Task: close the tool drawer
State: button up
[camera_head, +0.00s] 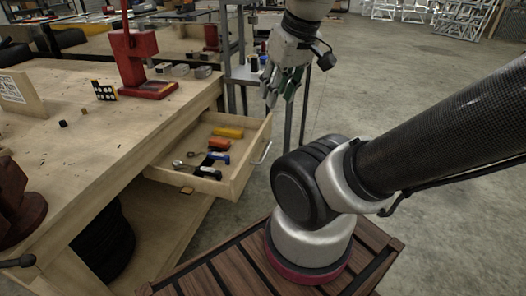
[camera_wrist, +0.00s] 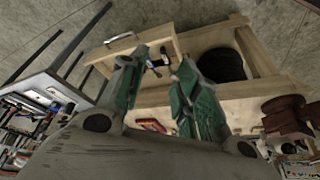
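The tool drawer (camera_head: 239,176) is pulled out from the right side of the wooden workbench (camera_head: 150,120). It holds a yellow tool, an orange tool, a blue-handled tool and a wrench. Its metal handle (camera_head: 262,153) is on the front panel. My gripper (camera_head: 283,92) is above and behind the drawer in the head view, apart from it and pointing down. In the wrist view my gripper's green-padded fingers (camera_wrist: 153,85) are spread apart with nothing between them. The drawer (camera_wrist: 128,55) also shows there beyond the fingers, with the handle (camera_wrist: 120,37) at upper left.
A red press (camera_head: 133,60) and small blocks stand on the workbench top. A metal-framed shelf (camera_head: 243,70) stands behind the drawer. A black tyre (camera_head: 105,245) is under the bench. The concrete floor on the right is clear.

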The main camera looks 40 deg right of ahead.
jog(key=d+f+m+g, duration=0.2)
jog(key=d+f, duration=0.1)
jog(key=d+f+m, duration=0.1)
jog(key=d, duration=0.1)
jog(key=shift+s+f+g, duration=0.25)
jog(key=shift+f+g, duration=0.15)
grip_shut()
jog(key=w+d+f+m+t+y, duration=0.25)
jog(key=d+f+m, duration=0.45)
jog(key=f, duration=0.5)
jog(key=w+d+f+m+t+y, duration=0.25)
jog(key=d+f+m, duration=0.25)
jog(key=f+m, duration=0.5)
jog(key=w+d+f+m+t+y, duration=0.15)
jog(key=w+d+f+m, duration=0.4)
jog(key=f, duration=0.75)
jog(key=w+d+m+t+h, duration=0.2)
jog(key=w+d+m+t, duration=0.1)
jog(key=w+d+m, duration=0.35)
jog(key=w+a+f, duration=0.2)
jog(key=w+a, duration=0.2)
jog(key=w, duration=0.6)
jog(key=shift+f+n, duration=0.3)
jog(key=shift+n, duration=0.1)
